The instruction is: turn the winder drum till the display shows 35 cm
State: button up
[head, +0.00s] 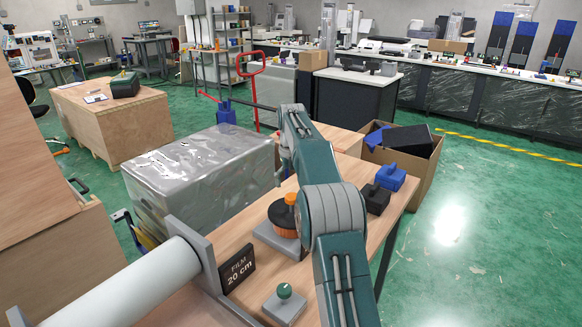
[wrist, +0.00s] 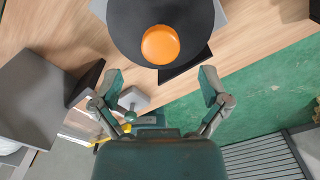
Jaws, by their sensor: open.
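The winder drum (head: 285,217) is a round body with an orange ribbed side, a black top and an orange knob, standing on a grey base on the wooden table. In the wrist view the drum (wrist: 190,40) shows as a black disc with an orange knob in its middle. The black display (head: 238,270) reads "FILM 20 cm". My gripper (wrist: 163,84) is open and empty; its fingers are apart, just below the drum in the wrist view, not touching it. In the head view my arm hides part of the table beside the drum.
A white film roll (head: 130,290) in a grey frame lies left of the display. A grey block with a green knob (head: 285,304) sits near the front. Black (head: 376,199) and blue (head: 390,177) blocks stand right of my arm. A wrapped crate (head: 200,180) is at left.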

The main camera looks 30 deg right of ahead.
notch_tip(320, 180, up, 7)
dwell(0.5)
jog(key=shift+w, duration=0.1)
jog(key=shift+a+f, duration=0.1)
